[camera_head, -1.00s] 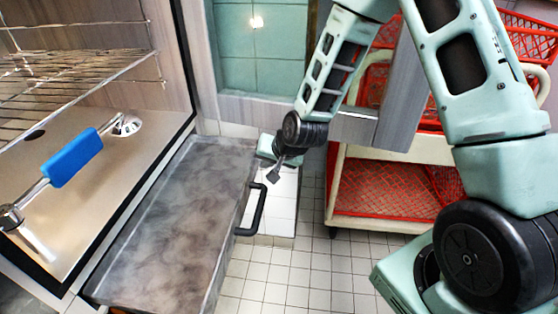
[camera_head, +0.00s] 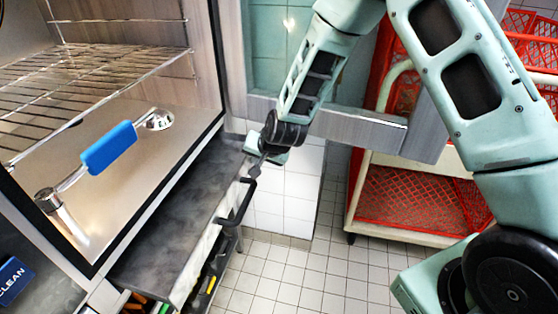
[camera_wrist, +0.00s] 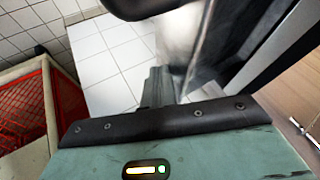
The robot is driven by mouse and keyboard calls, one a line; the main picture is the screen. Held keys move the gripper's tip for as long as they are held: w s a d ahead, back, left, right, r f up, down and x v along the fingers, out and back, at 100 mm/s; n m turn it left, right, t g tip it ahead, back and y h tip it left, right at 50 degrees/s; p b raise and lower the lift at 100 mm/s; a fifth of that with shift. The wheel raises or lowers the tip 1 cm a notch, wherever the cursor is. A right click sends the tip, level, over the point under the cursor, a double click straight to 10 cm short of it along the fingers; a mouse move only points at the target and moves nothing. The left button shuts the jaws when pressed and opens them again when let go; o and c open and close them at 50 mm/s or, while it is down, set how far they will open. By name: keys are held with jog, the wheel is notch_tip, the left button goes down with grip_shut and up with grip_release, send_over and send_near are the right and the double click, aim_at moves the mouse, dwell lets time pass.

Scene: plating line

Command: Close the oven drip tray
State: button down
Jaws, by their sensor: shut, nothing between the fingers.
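The oven drip tray (camera_head: 170,232) is a grey metal drawer under the oven, standing partly out. Its black handle (camera_head: 236,204) is on its front side, facing right. My gripper (camera_head: 253,172) is shut and empty at the far end of the handle, close to the tray's front; I cannot tell whether it touches. In the wrist view my gripper's fingers (camera_wrist: 158,88) point toward the blurred tray front (camera_wrist: 192,40), and a dark curved bar, likely the handle, crosses the top edge.
The oven (camera_head: 120,140) with wire racks and a blue-handled door lever (camera_head: 108,148) stands above the tray. A trolley with red crates (camera_head: 410,195) stands at the right. White tiled floor (camera_head: 290,275) lies clear between. Tools hang below the tray.

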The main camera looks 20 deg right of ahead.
jog(key=w+a, duration=0.1)
jog(key=a, duration=0.1)
jog(key=w+a+p, duration=0.1)
jog(key=w+a, duration=0.2)
jog(key=shift+a+p, duration=0.3)
jog(key=shift+a, duration=0.05)
jog(key=shift+r, duration=0.1)
